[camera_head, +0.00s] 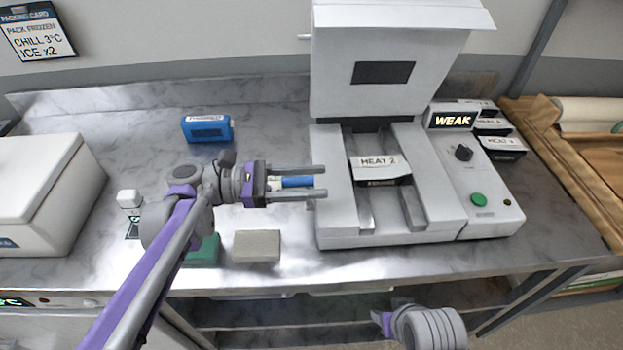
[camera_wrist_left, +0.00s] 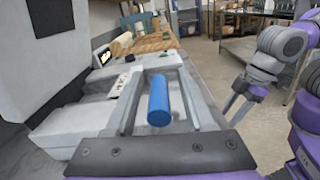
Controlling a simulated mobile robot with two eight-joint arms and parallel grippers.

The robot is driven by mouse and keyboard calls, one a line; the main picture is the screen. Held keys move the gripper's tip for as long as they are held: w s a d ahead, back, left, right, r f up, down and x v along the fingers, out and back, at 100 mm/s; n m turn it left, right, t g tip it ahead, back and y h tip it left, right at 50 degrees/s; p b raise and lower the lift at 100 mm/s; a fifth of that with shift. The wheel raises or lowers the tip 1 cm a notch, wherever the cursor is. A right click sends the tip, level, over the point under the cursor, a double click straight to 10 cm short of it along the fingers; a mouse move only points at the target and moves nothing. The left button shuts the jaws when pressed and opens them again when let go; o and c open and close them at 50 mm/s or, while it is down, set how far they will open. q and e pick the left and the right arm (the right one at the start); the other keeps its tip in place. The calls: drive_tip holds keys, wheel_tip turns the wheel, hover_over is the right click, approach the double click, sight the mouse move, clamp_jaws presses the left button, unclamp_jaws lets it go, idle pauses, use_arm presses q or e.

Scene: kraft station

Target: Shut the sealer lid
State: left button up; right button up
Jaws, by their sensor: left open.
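The sealer (camera_head: 335,215) is a white machine on the steel bench. Its lid (camera_head: 335,75), with a dark window, stands raised at the back. The lid also shows at upper left in the left wrist view (camera_wrist_left: 85,25). A pack labelled HEAT 2 (camera_head: 377,165) lies on the sealer bed. My left gripper (camera_head: 326,181) is open just left of the sealer body, low in front of the lid. A blue cylinder (camera_wrist_left: 159,102) shows between its fingers; I cannot tell whether they touch it. My right gripper (camera_wrist_left: 232,105) hangs off the bench's front, its opening unclear.
A control panel (camera_head: 482,180) with a WEAK display, knob and green button adjoins the sealer's right. A blue box (camera_head: 207,128) stands behind my left arm. Green (camera_head: 205,250) and beige (camera_head: 257,246) blocks lie near the front edge. A white cooler (camera_head: 45,190) is at left.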

use_arm(q)
drive_tip(key=shift+d, duration=0.1)
clamp_jaws()
idle(1.4)
